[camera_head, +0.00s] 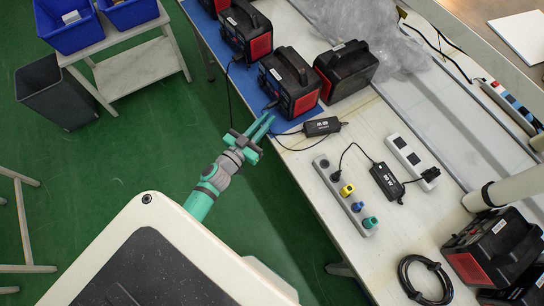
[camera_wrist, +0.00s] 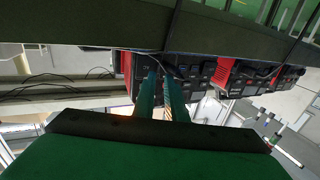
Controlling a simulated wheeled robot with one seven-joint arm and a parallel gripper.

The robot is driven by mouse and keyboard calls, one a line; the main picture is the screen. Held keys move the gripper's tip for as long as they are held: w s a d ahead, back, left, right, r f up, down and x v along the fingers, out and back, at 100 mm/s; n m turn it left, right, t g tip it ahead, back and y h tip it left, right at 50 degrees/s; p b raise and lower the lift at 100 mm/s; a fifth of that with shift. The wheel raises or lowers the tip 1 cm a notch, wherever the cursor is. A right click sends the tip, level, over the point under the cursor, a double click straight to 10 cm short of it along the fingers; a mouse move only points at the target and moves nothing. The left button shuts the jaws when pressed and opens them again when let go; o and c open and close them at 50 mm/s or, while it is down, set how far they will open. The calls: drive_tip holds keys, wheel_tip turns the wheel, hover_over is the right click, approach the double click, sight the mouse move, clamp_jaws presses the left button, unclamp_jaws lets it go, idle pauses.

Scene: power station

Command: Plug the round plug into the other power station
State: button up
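Several black-and-red power stations stand in a row along the back of the table. The nearest one in the row is a black-and-red power station (camera_head: 290,82), and it also shows in the wrist view (camera_wrist: 138,72). My gripper (camera_head: 270,119) is at the table's left edge, just in front of that station, its teal fingers pointing toward it. In the wrist view my gripper (camera_wrist: 161,76) shows a narrow gap between the fingers. A thin cable from a black adapter (camera_head: 322,126) runs toward the fingertips. The round plug cannot be made out, and whether the fingers hold it is unclear.
A second station (camera_head: 345,72) stands close on the right. A grey power strip (camera_head: 345,195) with colored plugs, a white strip (camera_head: 412,158) and another adapter (camera_head: 387,182) lie on the table. A coiled black cable (camera_head: 425,279) lies at the front.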

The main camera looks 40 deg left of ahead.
drive_tip(key=s, duration=0.9)
drive_tip(key=s+d+g, duration=0.1)
drive_tip(key=s+d, duration=0.5)
drive_tip(key=d, duration=0.3)
drive_tip(key=s+d+f+m+g, duration=0.1)
drive_tip(key=s+d, duration=0.4)
drive_tip(key=d, duration=0.4)
drive_tip(key=shift+s+d+h, duration=0.2)
drive_tip(key=shift+s+h, duration=0.15)
drive_tip(key=shift+h, duration=0.05)
drive_tip(key=shift+s, duration=0.15)
drive_tip(key=s+d+r, duration=0.2)
drive_tip(key=d+r, duration=0.1)
drive_tip(key=d, duration=0.3)
drive_tip(key=s+d+r+n, duration=0.1)
drive_tip(key=s+d+r, duration=0.2)
drive_tip(key=d, duration=0.4)
drive_tip(key=shift+s+d+r+g+y, duration=0.15)
drive_tip(key=shift+d+r+g+y, duration=0.15)
drive_tip(key=shift+r+y, duration=0.1)
